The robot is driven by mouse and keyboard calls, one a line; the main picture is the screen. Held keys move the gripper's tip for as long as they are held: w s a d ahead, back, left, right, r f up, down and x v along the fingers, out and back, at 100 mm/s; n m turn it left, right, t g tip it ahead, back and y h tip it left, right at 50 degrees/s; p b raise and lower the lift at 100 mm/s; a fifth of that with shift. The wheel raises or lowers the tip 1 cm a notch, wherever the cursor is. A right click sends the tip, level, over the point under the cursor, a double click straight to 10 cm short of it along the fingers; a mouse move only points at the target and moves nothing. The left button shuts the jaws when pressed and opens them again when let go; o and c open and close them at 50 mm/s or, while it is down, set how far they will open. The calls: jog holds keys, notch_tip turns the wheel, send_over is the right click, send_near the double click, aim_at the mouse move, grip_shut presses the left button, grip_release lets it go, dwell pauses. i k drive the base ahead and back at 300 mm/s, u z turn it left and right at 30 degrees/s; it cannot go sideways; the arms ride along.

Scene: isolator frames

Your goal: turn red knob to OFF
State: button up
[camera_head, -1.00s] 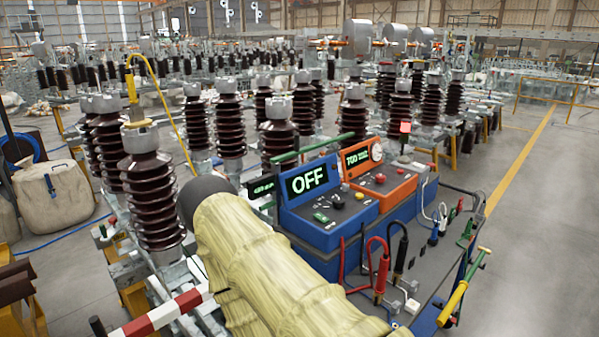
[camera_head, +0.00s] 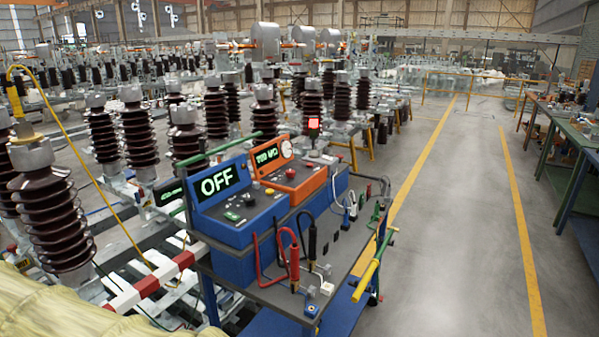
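A blue instrument box (camera_head: 238,235) stands on a grey cart, its slanted screen (camera_head: 219,181) showing "OFF" in pale green letters. My cream-sleeved arm shows only at the lower left corner, well apart from the boxes. My gripper is out of view.
Red and black cable clamps (camera_head: 294,262) stand at the cart's front. A yellow handle (camera_head: 367,280) sticks out at its right. The floor right is clear, up to a green workbench (camera_head: 563,150).

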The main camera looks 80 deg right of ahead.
aim_at(290, 173)
jog(key=k, duration=0.9)
jog(key=z, duration=1.4)
